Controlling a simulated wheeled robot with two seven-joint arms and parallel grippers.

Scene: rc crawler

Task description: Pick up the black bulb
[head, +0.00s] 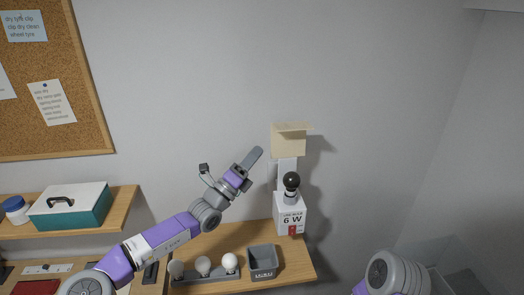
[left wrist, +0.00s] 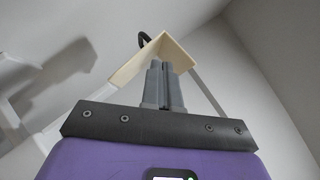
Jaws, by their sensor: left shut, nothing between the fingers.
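The black bulb (head: 291,181) sits upright on top of a white stand marked "6 W" (head: 290,214) in the head view. My left gripper (head: 255,155) is shut and empty, raised to the upper left of the bulb and apart from it. In the left wrist view the two fingers (left wrist: 162,85) are together, and the bulb cannot be made out there. My right gripper is not in view; only part of my right arm shows at the bottom right of the head view.
A cream shade (head: 289,139) is above the bulb; it also shows behind the fingers in the left wrist view (left wrist: 150,62). A shelf with a teal box (head: 72,207) is at left.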

